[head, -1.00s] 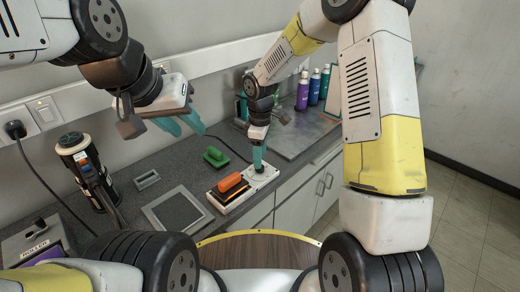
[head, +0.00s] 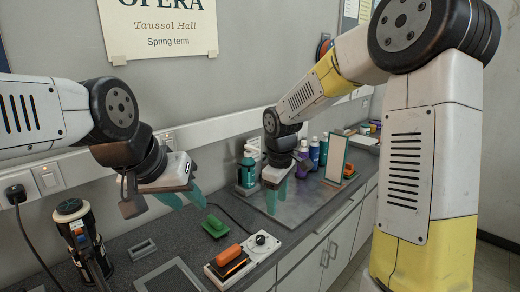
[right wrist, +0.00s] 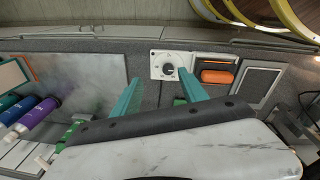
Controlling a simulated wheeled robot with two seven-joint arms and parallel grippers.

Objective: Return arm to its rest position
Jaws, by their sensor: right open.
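My right gripper (head: 277,198) has teal fingers and hangs above the grey metal plate, behind the small white box with a dark knob (head: 262,240). In the right wrist view its fingers (right wrist: 158,80) are apart with nothing between them. The white knob box (right wrist: 168,66) lies beyond the fingertips there, apart from them. My left gripper (head: 182,198) hangs at the left above the counter, its teal fingers pointing down and apart, with nothing seen between them.
The metal plate (head: 308,200) carries a framed upright panel (head: 337,158); bottles (head: 313,152) stand behind. An orange-handled block (head: 229,254), green block (head: 214,227) and black cylindrical device (head: 80,235) are on the counter (head: 130,240). A poster (head: 158,27) hangs on the wall.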

